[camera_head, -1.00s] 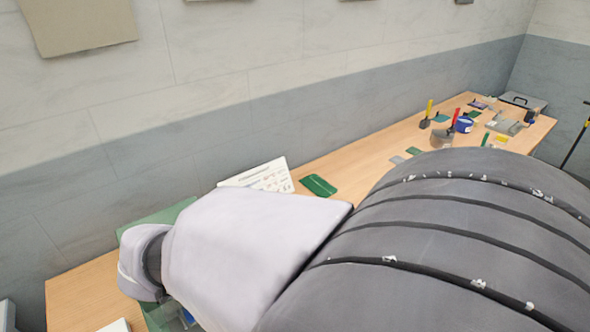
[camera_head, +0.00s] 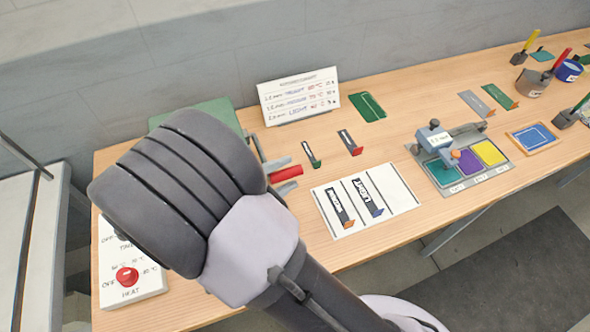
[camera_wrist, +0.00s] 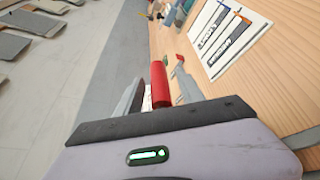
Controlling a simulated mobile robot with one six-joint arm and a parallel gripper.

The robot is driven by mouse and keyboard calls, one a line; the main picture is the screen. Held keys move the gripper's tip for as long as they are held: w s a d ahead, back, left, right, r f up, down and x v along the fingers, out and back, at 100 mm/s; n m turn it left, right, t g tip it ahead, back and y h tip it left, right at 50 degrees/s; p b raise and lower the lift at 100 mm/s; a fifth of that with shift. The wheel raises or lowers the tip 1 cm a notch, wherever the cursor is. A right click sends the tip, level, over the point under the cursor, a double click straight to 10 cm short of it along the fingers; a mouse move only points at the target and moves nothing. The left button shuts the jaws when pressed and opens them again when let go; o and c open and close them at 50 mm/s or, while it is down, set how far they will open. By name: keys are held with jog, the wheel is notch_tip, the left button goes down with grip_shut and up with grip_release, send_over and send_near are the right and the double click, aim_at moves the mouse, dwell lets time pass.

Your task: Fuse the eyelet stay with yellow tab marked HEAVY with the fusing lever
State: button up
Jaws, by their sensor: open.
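A red lever handle (camera_head: 286,173) stands out beside my arm in the head view. In the wrist view the red handle (camera_wrist: 160,84) lies between the two grey fingers of my open gripper (camera_wrist: 157,92); whether they touch it I cannot tell. My gripper (camera_head: 281,171) also shows in the head view, partly behind my wrist. A green body (camera_head: 215,107), partly hidden by my arm, stands behind. I cannot make out a yellow tab marked HEAVY.
A settings sign (camera_head: 300,95) and a green mat (camera_head: 367,107) are at the back. A heat box (camera_head: 130,262) with a red knob is at left. A tray with coloured pads (camera_head: 490,172) is at right.

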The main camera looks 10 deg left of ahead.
aim_at(295, 170)
jog(key=shift+x, duration=1.8)
grip_shut()
